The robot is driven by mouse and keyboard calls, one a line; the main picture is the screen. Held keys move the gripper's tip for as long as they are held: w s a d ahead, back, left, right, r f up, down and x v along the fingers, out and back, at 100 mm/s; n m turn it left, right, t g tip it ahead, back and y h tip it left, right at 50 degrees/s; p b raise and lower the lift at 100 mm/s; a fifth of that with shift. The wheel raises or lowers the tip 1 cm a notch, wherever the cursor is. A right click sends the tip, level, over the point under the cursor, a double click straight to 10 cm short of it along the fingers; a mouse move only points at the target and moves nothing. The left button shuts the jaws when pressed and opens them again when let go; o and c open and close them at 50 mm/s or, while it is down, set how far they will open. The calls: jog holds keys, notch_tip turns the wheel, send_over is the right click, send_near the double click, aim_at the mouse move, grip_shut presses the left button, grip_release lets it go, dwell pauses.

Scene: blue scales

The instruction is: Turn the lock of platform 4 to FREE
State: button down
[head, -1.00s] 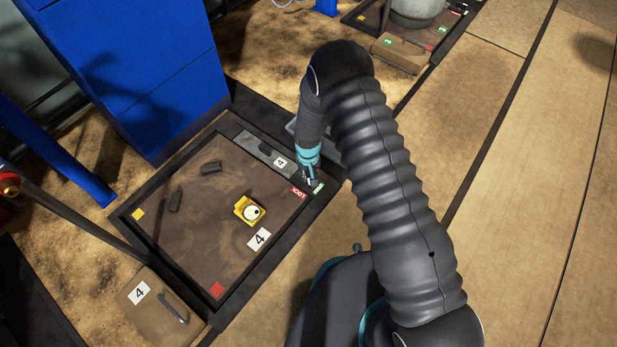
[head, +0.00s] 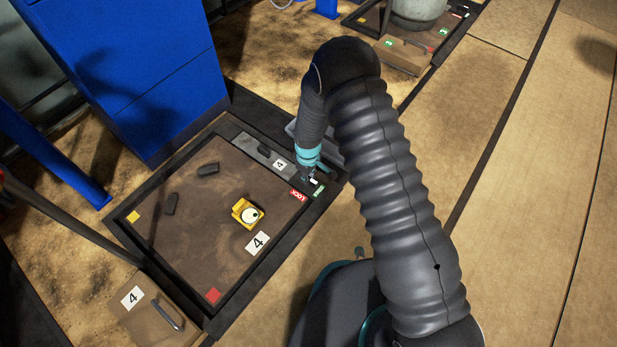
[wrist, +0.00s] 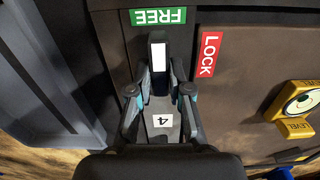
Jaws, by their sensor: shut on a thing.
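Platform 4 (head: 160,225) is a brown plate in a dark frame, with a "4" label on it. At its corner are the red LOCK label (head: 298,194) and the green FREE label (head: 318,192). In the wrist view, LOCK (wrist: 209,54) lies to the right and FREE (wrist: 158,16) straight ahead. The lock lever (wrist: 158,57), dark with a white stripe, points at FREE. My gripper (wrist: 159,82) is shut on the lever, one finger on each side. In the head view, my gripper (head: 312,178) is at the labels, and the lever is mostly hidden.
A yellow level gauge (wrist: 300,104) is mounted on the plate, also seen in the head view (head: 247,213). A grey tray (wrist: 45,75) lies left in the wrist view. A blue cabinet (head: 130,60) stands behind the platform. A brown handled box (head: 150,308) sits at the front left.

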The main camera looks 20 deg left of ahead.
dwell(0.5)
jog(key=c, duration=1.1)
grip_release()
notch_tip(320, 180, up, 12)
